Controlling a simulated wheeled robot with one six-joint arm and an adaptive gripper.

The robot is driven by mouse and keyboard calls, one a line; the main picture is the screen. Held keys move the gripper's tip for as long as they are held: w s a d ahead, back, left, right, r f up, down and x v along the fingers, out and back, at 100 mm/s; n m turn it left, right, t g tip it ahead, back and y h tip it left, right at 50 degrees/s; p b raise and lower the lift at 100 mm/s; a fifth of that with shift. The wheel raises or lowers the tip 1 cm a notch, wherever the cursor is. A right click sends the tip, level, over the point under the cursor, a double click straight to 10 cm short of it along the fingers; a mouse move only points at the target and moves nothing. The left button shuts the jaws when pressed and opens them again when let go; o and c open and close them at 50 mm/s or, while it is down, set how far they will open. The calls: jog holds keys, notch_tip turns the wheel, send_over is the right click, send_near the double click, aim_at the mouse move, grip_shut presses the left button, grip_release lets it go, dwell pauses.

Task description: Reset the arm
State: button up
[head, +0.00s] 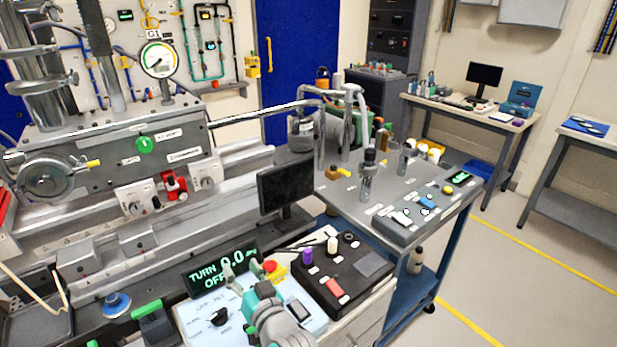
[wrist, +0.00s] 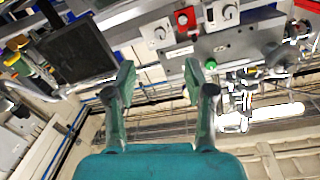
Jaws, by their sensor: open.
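My gripper (head: 240,264) has a teal body and shows at the bottom centre of the head view, over a pale blue control panel (head: 196,324). In the wrist view my gripper (wrist: 158,75) has its two fingers well apart, with nothing between them. A dark display (head: 207,278) with green text, "TURN OFF" and what looks like "0.0", stands behind the fingers and is partly covered by them. The panel has a black knob (head: 218,316) to the left of my gripper. A red button on a yellow base (head: 272,268) is close to its right.
A black control box (head: 345,285) with purple and red controls lies right of the panel. A dark monitor (head: 285,188) stands behind it. The large grey machine (head: 110,150) fills the left. A cluttered bench (head: 400,225) stands right, with open floor (head: 520,290) beyond.

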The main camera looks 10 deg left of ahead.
jog(key=s+d+f+h, duration=0.1)
jog(key=d+f, duration=0.2)
jog(key=d, duration=0.1)
jog(key=s+d+f+m+t+h, duration=0.1)
jog(key=s+d+f, duration=0.1)
jog(key=d, duration=0.3)
jog(key=s+d+f+h, duration=0.1)
jog(key=d+f, duration=0.4)
jog(key=shift+s+m, duration=0.4)
jog(key=s+d+f+m+t+h, duration=0.1)
jog(key=s+d+f+h, duration=0.15)
jog(key=s+d, duration=0.35)
jog(key=s+d+f+m+h, duration=0.1)
jog(key=s+d+f, duration=0.25)
jog(key=d, duration=0.45)
jog(key=s+d+m+h, duration=0.1)
jog(key=s+d+h, duration=0.1)
jog(key=s+d, duration=0.5)
jog(key=s+d+h, duration=0.1)
jog(key=s+d, duration=0.3)
jog(key=s, duration=0.5)
jog(key=s+d+r+h, duration=0.3)
jog(key=s+r, duration=0.4)
jog(key=s, duration=0.5)
jog(key=shift+s+d+m, duration=0.3)
jog(key=shift+d+m, duration=0.1)
jog(key=shift+d, duration=0.3)
